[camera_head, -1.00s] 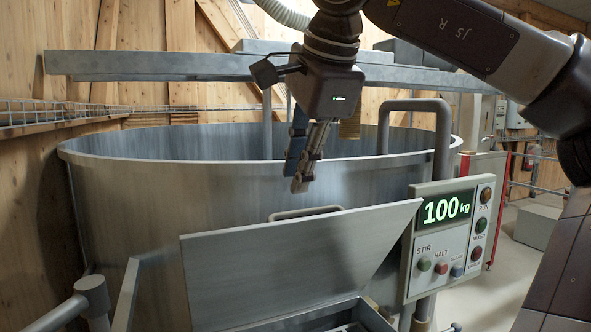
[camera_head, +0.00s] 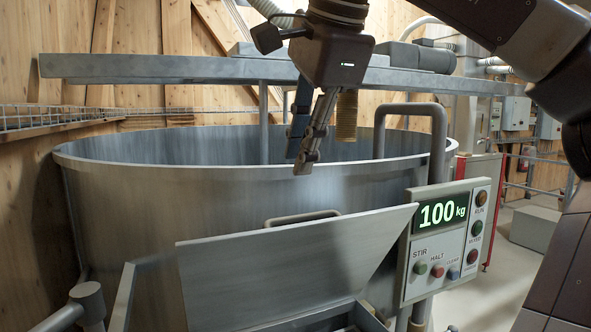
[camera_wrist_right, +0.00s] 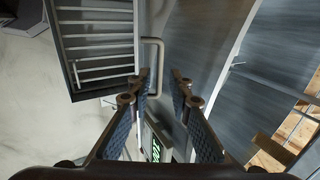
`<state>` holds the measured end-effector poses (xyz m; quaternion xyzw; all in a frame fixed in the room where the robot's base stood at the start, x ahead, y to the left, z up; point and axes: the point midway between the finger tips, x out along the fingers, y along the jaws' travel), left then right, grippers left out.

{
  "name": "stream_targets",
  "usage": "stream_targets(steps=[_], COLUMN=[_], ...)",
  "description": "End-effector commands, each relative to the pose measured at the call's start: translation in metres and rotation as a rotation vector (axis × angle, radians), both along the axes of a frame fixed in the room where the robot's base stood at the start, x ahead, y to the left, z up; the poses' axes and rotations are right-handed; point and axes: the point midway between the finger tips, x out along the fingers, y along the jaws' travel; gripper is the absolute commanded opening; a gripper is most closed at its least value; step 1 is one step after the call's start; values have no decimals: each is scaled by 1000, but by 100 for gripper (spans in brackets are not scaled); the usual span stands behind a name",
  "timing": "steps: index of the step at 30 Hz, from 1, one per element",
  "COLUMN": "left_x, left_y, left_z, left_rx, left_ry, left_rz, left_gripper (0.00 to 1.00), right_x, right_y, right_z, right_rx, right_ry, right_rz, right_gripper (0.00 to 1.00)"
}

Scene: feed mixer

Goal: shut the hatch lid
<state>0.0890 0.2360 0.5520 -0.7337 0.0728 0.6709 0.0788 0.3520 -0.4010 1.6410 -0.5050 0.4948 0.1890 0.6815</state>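The hatch lid (camera_head: 300,262) is a flat grey metal panel. It stands raised and tilted over the hatch opening at the front of the mixer tub. Its bar handle (camera_head: 302,217) shows behind the upper edge, and also in the right wrist view (camera_wrist_right: 153,64). My right gripper (camera_head: 306,163) hangs above and behind the lid, over the tub's near rim, apart from the handle. In the right wrist view its fingers (camera_wrist_right: 162,78) are apart with nothing between them. The hatch opening with its grate (camera_wrist_right: 100,47) shows there too. My left gripper is out of view.
The round steel tub (camera_head: 150,200) stands behind the hatch, with a metal beam (camera_head: 200,68) across its top. A control panel (camera_head: 441,240) reading 100 kg stands close to the lid's right. A bent pipe (camera_head: 439,135) rises behind it. A post (camera_head: 88,300) is at lower left.

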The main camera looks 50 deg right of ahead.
Motion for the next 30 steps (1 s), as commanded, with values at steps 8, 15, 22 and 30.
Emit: stream_targets(steps=[8,15,22,30], left_x=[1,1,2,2], left_y=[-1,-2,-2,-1], left_z=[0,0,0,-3], left_rx=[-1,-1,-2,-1], left_ry=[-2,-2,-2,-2], left_rz=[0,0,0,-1], left_gripper=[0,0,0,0], right_x=[-24,-32,-33,-7], right_y=[14,18,18,49], right_z=[48,63,64,64], right_rx=[1,1,1,200], right_ry=[-2,1,2,-125], right_rz=[1,1,1,100], right_gripper=[19,19,19,0])
